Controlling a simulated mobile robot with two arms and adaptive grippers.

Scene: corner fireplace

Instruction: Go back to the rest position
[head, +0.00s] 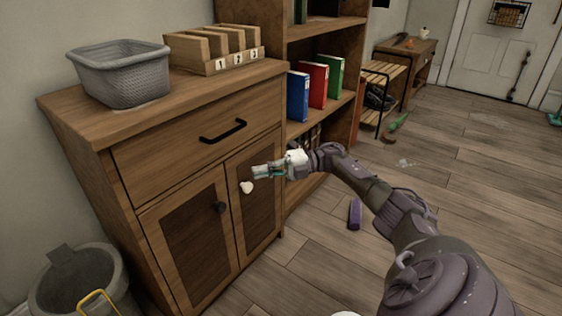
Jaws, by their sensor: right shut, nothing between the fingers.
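My right arm comes in from the lower right, and its gripper (258,171) is shut and empty. It hovers in front of the right door (257,208) of the wooden cabinet (160,165). A small white, rounded thing (247,187) shows just below the fingertips; I cannot tell whether it is a knob or something loose, or whether the gripper touches it. The left door has a dark knob (220,208). Both doors and the drawer (205,140) above them look shut. My left gripper is not in view.
On the cabinet stand a grey basket (120,75) and a numbered wooden organizer (214,50). A shelf (325,28) with coloured binders adjoins it. A bin (80,282) stands at lower left. A purple object (354,212) lies on the floor; the floor at right is mostly clear.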

